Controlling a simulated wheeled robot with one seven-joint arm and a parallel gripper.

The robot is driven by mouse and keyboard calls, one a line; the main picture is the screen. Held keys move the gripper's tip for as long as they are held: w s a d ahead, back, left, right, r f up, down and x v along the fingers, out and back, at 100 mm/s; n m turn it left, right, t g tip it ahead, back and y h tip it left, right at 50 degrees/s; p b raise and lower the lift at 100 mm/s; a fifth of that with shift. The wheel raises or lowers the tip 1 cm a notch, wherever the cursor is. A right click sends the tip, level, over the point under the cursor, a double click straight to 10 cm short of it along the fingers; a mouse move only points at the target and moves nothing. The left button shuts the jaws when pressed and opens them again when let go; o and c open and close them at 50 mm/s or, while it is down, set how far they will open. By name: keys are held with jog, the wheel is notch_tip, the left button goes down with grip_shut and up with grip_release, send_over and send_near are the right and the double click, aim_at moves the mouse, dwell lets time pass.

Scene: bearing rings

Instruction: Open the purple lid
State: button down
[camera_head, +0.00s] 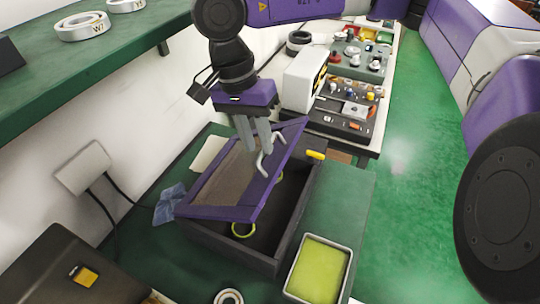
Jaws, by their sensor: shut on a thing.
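The purple lid (262,194) has a purple frame around a brownish panel. It is tilted up over a dark box (304,212), with its right edge raised and a gap open on that side. My gripper (262,153) is above the lid near its raised edge, shut on the pale metal handle (268,165). The fingers hide part of the handle, so the exact grip is hard to see. Inside the box, a yellow-green ring (243,231) shows below the lid. A yellow tab (316,155) is at the box's far right corner.
A metal tray with yellow-green contents (319,268) stands right of the box front. A blue cloth (170,204) lies to the left. A green shelf (100,60) with white rings overhangs at upper left. Trays of parts (345,110) fill the bench behind.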

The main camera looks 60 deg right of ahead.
jog(key=shift+w+r, duration=0.2)
jog(key=shift+w, duration=1)
jog(key=c, duration=1.5)
grip_release()
jog(key=b+v, duration=0.1)
jog(key=v, duration=0.6)
jog(key=shift+r+b, duration=0.3)
jog(key=shift+r, duration=0.15)
jog(key=shift+c, duration=0.2)
